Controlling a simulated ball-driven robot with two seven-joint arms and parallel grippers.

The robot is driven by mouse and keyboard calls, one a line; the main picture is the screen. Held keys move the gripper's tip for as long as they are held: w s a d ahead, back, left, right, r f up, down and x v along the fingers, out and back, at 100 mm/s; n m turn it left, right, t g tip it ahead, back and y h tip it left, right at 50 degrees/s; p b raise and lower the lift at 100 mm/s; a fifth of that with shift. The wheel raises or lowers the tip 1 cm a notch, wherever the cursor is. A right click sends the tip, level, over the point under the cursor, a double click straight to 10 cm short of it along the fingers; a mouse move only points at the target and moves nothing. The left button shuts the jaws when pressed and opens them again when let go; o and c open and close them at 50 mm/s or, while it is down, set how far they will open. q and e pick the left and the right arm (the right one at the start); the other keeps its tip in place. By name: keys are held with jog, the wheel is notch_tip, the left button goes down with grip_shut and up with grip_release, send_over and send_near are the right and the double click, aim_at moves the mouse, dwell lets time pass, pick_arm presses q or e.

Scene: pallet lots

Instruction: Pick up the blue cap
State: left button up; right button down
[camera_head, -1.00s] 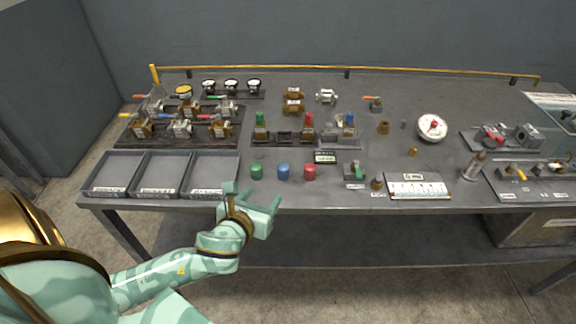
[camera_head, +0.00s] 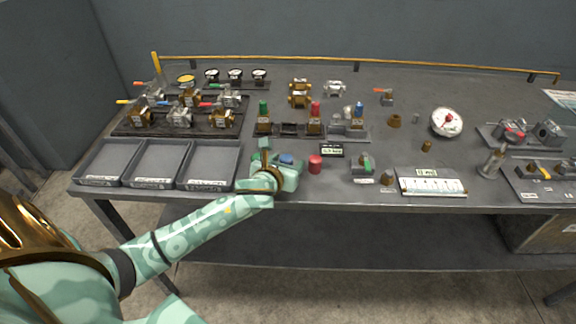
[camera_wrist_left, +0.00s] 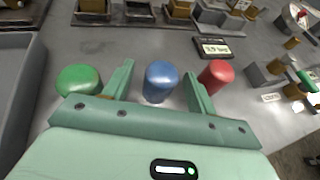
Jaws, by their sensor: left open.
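The blue cap (camera_wrist_left: 160,80) stands upright on the bench top in the left wrist view, between the two open fingers of my left gripper (camera_wrist_left: 160,88). In the head view only the top of the blue cap (camera_head: 286,159) shows behind my left gripper (camera_head: 279,162). The fingers are on either side of the cap, and I see no clear contact. A green cap (camera_wrist_left: 78,80) stands just outside the left finger. A red cap (camera_wrist_left: 216,76) stands just outside the right finger, close to it; it also shows in the head view (camera_head: 315,164). My right gripper is not in view.
Grey trays (camera_head: 160,163) lie left of my gripper. Behind the caps are a valve rack (camera_head: 290,130) and a small black label block (camera_head: 331,150). A green-handled valve (camera_head: 362,165) and a white gauge card (camera_head: 430,183) lie to the right.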

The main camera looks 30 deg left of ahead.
pick_arm(q)
jog(key=shift+w+a+f, duration=0.15)
jog(key=shift+w+f, duration=0.05)
jog(key=shift+w, duration=0.25)
jog(key=shift+s+r, duration=0.1)
jog(key=shift+c, duration=0.9)
jog(key=c, duration=0.9)
